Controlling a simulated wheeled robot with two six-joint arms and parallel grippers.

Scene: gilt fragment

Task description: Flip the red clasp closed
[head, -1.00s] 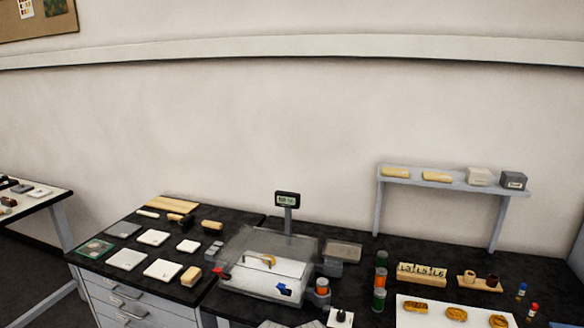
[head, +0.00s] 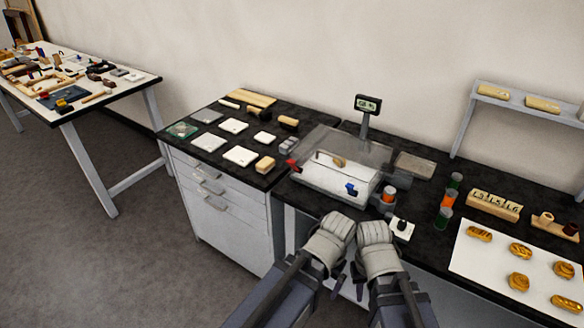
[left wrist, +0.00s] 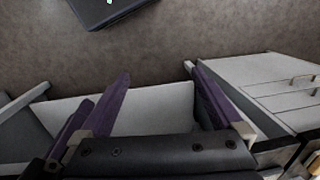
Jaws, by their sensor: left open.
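The red clasp (head: 293,165) is at the left front corner of a clear-lidded case (head: 345,150) on the black bench. It appears to stick outward, but its exact position is too small to tell. A blue clasp (head: 351,189) sits on the case's front right. Both my arms are low in front of the bench, below the case and apart from the clasps. My left gripper (left wrist: 158,70) is open and empty in the left wrist view, its purple fingers spread. My right gripper (head: 361,282) is in the head view, partly hidden by its wrist; its jaws are unclear.
White tiles and wooden blocks (head: 265,165) lie left of the case. A small display on a post (head: 368,105) stands behind it. Colored jars (head: 448,200) and a white board (head: 480,265) with golden pieces are at right. Drawers (head: 215,190) front the bench; floor at left is clear.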

